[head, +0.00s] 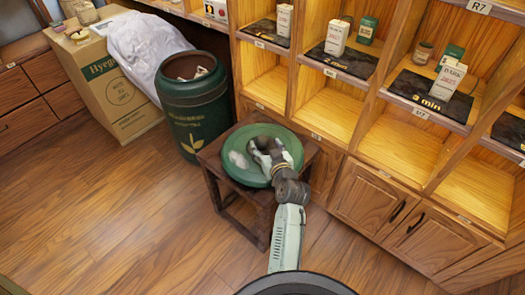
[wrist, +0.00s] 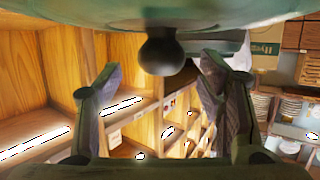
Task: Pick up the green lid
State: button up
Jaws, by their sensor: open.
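The green lid (head: 247,135) is a wide round disc lying on top of a small dark wooden stool. My gripper (head: 265,155) is at the lid's right-hand part and hides some of its middle. In the wrist view the lid's green surface (wrist: 90,14) fills the top edge. Its dark round knob (wrist: 162,54) shows between my two spread fingers (wrist: 160,72), with a gap on each side. The gripper is open and holds nothing.
The wooden stool (head: 212,163) stands on the floor. A dark green bin (head: 196,118) without a cover is behind it to the left, near a cardboard box (head: 117,95) and a white sack (head: 145,42). Wooden shelves (head: 330,107) line the right. Floor at left is clear.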

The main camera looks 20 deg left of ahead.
aim_at(264, 142)
jog(key=p+x, duration=0.1)
jog(key=x, duration=0.3)
jog(key=shift+w+a, duration=0.2)
jog(key=shift+a, duration=0.05)
grip_shut()
dwell(0.6)
jog(key=shift+r, duration=0.2)
